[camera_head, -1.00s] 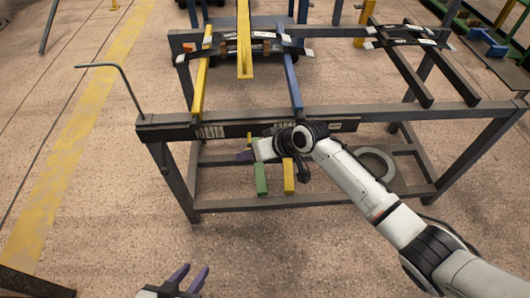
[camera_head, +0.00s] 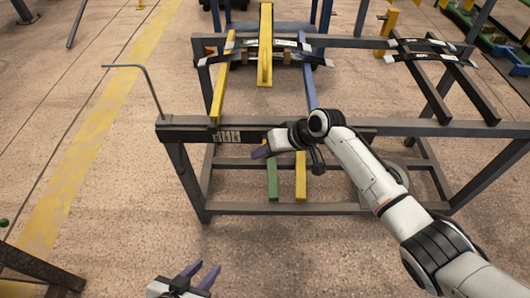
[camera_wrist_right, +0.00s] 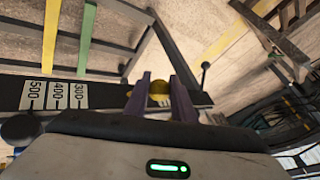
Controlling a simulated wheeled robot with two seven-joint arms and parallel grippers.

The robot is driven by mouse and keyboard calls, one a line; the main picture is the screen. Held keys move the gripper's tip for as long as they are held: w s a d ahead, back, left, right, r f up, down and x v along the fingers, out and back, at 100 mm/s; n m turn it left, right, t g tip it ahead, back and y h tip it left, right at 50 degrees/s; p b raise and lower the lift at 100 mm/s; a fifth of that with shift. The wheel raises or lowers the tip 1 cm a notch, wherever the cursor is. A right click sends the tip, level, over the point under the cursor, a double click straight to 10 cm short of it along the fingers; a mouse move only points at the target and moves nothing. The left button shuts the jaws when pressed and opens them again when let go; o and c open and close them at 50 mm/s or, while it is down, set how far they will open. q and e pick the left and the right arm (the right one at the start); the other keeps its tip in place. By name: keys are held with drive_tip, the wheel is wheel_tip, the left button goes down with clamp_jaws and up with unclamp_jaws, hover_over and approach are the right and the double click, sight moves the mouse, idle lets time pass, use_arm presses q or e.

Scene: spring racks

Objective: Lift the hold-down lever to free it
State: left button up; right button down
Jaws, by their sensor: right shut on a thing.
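My right gripper (camera_head: 261,153) is at the front rail of the rack, just right of the white scale labels. In the right wrist view its two purple fingers (camera_wrist_right: 162,84) are shut on a yellow knob (camera_wrist_right: 159,88), which looks like the end of the hold-down lever. The rest of the lever is hidden by the fingers and the wrist, and in the head view the arm covers the knob. I cannot tell how far the lever is raised. My left gripper (camera_head: 199,278) is open and empty at the bottom, apart from the rack.
The dark steel rack (camera_head: 420,127) carries leaf springs (camera_head: 270,52) and a yellow bar (camera_head: 265,45). Green (camera_head: 272,179) and yellow (camera_head: 300,182) bars show below the gripper. A bent rod (camera_head: 130,66) rises at the rack's left. Floor in front is open.

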drive_tip(key=c, duration=1.5)
unclamp_jaws()
drive_tip(key=shift+w+a+r, duration=0.2)
drive_tip(key=shift+w+r, duration=0.2)
drive_tip(key=shift+r, duration=0.2)
drive_tip(key=shift+f, duration=0.2)
drive_tip(key=shift+s+d, duration=0.1)
drive_tip(key=p+v, duration=0.1)
drive_tip(key=v, duration=0.9)
drive_tip(key=shift+s+d+r, duration=0.1)
